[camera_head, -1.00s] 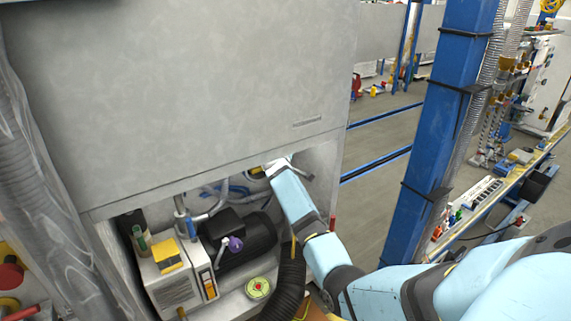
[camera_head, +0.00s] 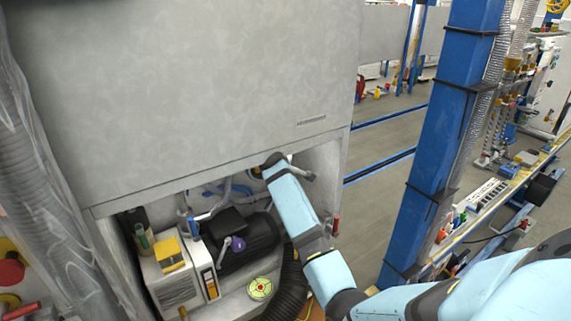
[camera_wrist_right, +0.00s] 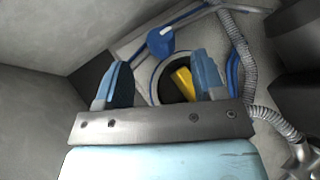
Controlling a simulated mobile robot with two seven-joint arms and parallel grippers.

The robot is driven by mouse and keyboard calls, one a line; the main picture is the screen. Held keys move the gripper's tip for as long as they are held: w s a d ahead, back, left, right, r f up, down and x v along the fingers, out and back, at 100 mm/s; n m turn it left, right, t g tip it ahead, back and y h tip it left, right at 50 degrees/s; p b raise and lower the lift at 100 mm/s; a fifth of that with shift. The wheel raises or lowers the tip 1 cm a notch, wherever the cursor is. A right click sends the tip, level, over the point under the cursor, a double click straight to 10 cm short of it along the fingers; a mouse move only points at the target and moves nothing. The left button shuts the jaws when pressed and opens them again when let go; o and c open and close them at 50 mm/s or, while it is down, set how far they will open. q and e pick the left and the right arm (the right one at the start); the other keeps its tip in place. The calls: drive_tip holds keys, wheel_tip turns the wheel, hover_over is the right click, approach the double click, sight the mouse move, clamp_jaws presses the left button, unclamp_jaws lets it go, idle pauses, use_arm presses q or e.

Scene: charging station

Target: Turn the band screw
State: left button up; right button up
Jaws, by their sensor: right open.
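My right gripper (camera_wrist_right: 163,74) is open in the wrist view, with its two blue-grey fingers apart and nothing clearly between them. Beyond the fingers is a round grey band (camera_wrist_right: 157,72) with a dark inside and a yellow piece (camera_wrist_right: 184,84) in it, partly behind the right finger. I cannot tell which part is the band screw. In the head view my right arm reaches into the upper right of the cabinet opening. Its wrist hides most of the gripper and what lies behind it. My left gripper is not in view.
A blue part (camera_wrist_right: 160,43) and a grey corrugated hose (camera_wrist_right: 238,62) lie near the band. The cabinet (camera_head: 190,80) has a panel above the opening and a wall on its right. A dark motor (camera_head: 245,236) and a white box (camera_head: 170,275) fill the lower left.

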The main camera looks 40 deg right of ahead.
idle(0.4)
drive_tip(key=s+a+f+t+y, duration=0.2)
drive_tip(key=s+a+f+y, duration=0.1)
drive_tip(key=s+a+f, duration=0.6)
drive_tip(key=s+a+f+t+y, duration=0.2)
drive_tip(key=s+a+f+y, duration=0.1)
drive_tip(key=s+a+f, duration=0.65)
drive_tip(key=s+a+f+m+y, duration=0.1)
drive_tip(key=s+a+f+y, duration=0.2)
drive_tip(key=s+a, duration=0.4)
drive_tip(key=s+a+f+m+y, duration=0.2)
drive_tip(key=s+a, duration=0.5)
drive_tip(key=s, duration=0.6)
drive_tip(key=shift+s+a+f+y, duration=0.3)
drive_tip(key=shift+f+y, duration=0.25)
drive_tip(key=shift+y, duration=0.15)
drive_tip(key=shift+a, duration=0.1)
